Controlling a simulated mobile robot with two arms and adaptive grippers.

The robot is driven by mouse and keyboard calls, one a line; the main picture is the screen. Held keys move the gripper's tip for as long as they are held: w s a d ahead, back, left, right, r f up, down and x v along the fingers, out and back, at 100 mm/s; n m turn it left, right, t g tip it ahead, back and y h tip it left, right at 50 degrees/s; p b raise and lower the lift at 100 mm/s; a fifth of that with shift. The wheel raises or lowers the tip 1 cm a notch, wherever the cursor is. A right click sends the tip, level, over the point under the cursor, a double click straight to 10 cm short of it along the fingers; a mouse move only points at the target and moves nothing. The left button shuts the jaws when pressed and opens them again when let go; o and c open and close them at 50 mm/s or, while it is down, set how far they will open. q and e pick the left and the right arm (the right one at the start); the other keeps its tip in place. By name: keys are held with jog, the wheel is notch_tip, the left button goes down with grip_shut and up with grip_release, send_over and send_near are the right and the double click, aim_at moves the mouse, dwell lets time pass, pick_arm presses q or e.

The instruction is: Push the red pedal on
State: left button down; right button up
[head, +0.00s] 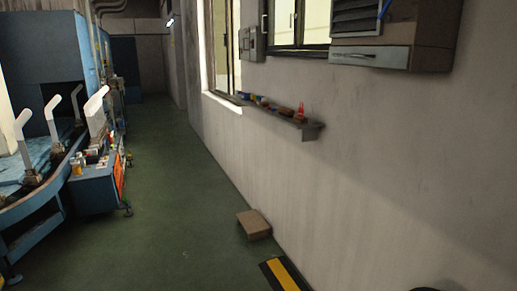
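I cannot make out a red pedal in the head view. The blue sock boarding machine (40,205) stands at the left, with several upright white foot-shaped boards (96,103) along its edge. Its lower front and the floor at its foot are partly cut off by the picture's left and bottom edges. Neither of my grippers is in view.
A green floor aisle (175,215) runs clear between the machine and the grey wall (400,190). A brown box (254,223) and a black-and-yellow strip (284,275) lie by the wall. A wall shelf (310,128) holds small items. A blue cabinet (93,190) stands beside the machine.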

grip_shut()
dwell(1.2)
